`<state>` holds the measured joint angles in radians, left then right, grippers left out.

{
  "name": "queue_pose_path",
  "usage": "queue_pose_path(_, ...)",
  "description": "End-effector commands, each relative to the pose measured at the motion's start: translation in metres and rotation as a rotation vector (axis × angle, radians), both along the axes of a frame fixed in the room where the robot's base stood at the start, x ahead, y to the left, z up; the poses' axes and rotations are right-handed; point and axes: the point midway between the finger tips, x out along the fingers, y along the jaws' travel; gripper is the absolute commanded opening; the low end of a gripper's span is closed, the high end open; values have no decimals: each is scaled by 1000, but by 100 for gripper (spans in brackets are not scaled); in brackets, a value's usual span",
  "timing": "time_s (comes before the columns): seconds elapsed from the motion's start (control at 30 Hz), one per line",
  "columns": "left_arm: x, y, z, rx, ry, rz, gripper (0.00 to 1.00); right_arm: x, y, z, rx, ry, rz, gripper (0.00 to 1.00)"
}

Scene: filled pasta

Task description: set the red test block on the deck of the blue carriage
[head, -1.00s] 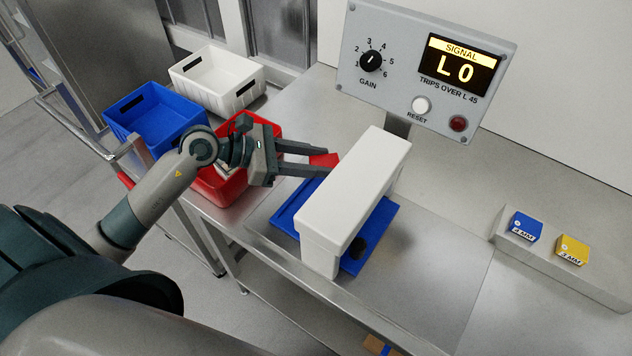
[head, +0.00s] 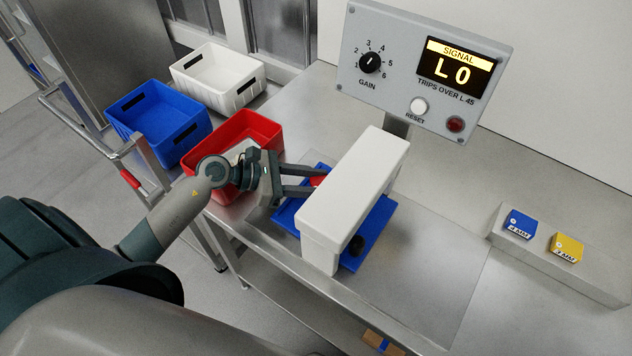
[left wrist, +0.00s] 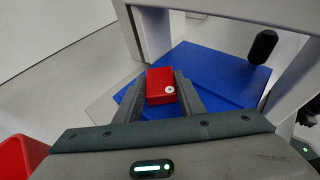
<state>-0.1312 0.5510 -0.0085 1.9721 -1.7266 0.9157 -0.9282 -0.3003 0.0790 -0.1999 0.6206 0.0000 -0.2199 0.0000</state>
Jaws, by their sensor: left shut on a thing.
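The red test block (left wrist: 161,86) is between the fingers of my left gripper (left wrist: 162,92) in the left wrist view. In the head view only a bit of the red block (head: 317,181) shows beside the white arch, between the fingers of my left gripper (head: 312,182). The gripper is shut on it, over the left part of the blue carriage (head: 372,232). The carriage also shows in the left wrist view (left wrist: 220,75), running beneath the arch. I cannot tell whether the block touches the deck. My right gripper is not in view.
The white arch (head: 352,195) spans the carriage, close to my left fingertips. The signal panel (head: 422,68) reads L 0. A red bin (head: 262,125), blue bin (head: 150,115) and white bin (head: 215,80) stand left. Blue (head: 520,222) and yellow blocks (head: 567,247) rest on a ledge at right.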

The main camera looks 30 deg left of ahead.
Motion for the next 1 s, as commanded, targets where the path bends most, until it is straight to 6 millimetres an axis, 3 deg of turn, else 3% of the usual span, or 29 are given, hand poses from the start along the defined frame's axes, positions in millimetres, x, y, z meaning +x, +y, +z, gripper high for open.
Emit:
queue_pose_path(0.5,0,0,-14,1,-1,0,13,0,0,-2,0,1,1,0)
queue_pose_path(0.53,0,0,-13,0,0,0,40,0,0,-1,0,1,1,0)
queue_pose_path(0.6,0,0,-12,0,0,-1,54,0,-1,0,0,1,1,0)
queue_pose_path(1.0,0,0,-9,-1,-1,0,54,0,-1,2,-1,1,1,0)
